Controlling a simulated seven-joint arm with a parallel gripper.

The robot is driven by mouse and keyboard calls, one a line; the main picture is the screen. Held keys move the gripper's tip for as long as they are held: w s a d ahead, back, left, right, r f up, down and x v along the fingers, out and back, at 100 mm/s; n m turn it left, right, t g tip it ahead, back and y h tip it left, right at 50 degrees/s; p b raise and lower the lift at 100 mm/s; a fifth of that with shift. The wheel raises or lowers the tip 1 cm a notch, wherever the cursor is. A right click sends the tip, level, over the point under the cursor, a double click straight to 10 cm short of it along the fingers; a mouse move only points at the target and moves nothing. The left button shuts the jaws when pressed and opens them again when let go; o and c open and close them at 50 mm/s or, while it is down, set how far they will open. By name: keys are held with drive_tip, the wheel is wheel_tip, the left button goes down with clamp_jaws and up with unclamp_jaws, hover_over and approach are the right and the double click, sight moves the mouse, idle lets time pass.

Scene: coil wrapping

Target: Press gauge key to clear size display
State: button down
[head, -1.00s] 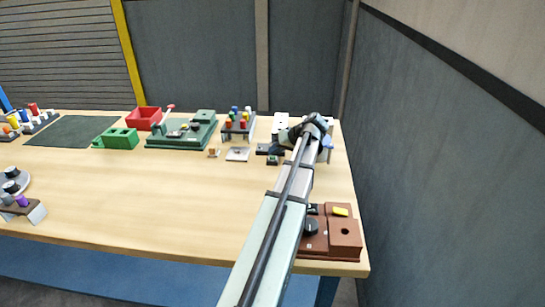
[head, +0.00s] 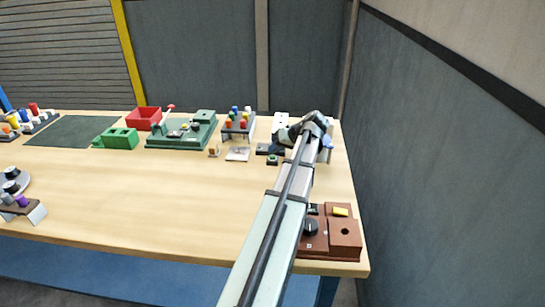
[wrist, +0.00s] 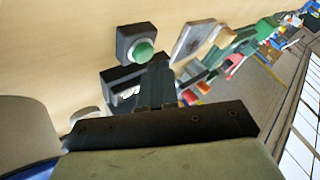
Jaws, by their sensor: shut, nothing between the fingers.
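A green round key (wrist: 143,50) sits on a small black box in the wrist view. The same key (head: 272,159) is small in the head view, near the table's far right. Beside it is a dark gauge block (wrist: 112,82) with a pale patch, partly hidden behind my fingers; it also shows in the head view (head: 263,149). My gripper (wrist: 157,68) is shut and empty. Its fingertips appear just beside the key's box, over the dark block; I cannot tell whether they touch anything. Any reading on a display is too small to make out.
A pale plate (head: 237,155) lies left of the key. A rack of coloured pegs (head: 238,124), a green machine (head: 180,134) and a red bin (head: 143,118) stand farther left. A brown box (head: 345,234) stands at the front right. The table's middle is clear.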

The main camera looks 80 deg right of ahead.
sight(275, 156)
drive_tip(key=shift+r, duration=0.35)
drive_tip(key=shift+r, duration=0.15)
drive_tip(key=shift+r, duration=2.35)
